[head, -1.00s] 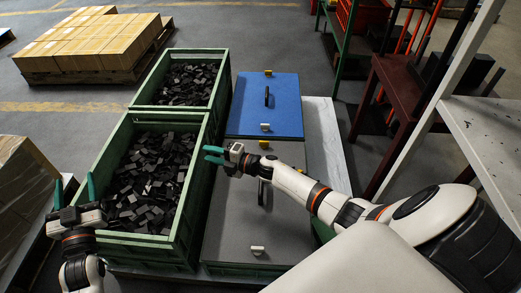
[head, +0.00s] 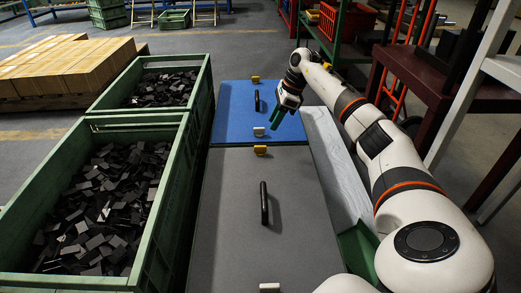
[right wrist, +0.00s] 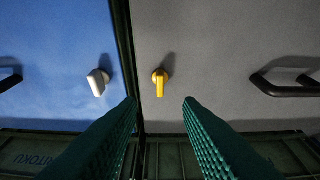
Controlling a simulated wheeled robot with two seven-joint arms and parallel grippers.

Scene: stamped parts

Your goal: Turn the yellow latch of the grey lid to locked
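The grey lid (head: 225,215) lies flat with a black handle (head: 264,203). Its yellow latch (head: 260,150) sits near its far edge, beside the blue lid; it also shows in the right wrist view (right wrist: 160,82), its lever roughly parallel to the seam between the lids. My right gripper (head: 278,122) is over the right part of the blue lid, to the right of the latch. In the right wrist view its green fingers (right wrist: 160,102) are apart and empty, with the latch in line with the gap, not touched. My left gripper is out of view.
The blue lid (head: 232,105) has a white latch (head: 259,131) close to the yellow one and another yellow latch (head: 255,79). The grey lid has a white latch (head: 269,287) at its near end. Green crates (head: 165,215) of black parts stand left; a dark red table (head: 430,90) stands right.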

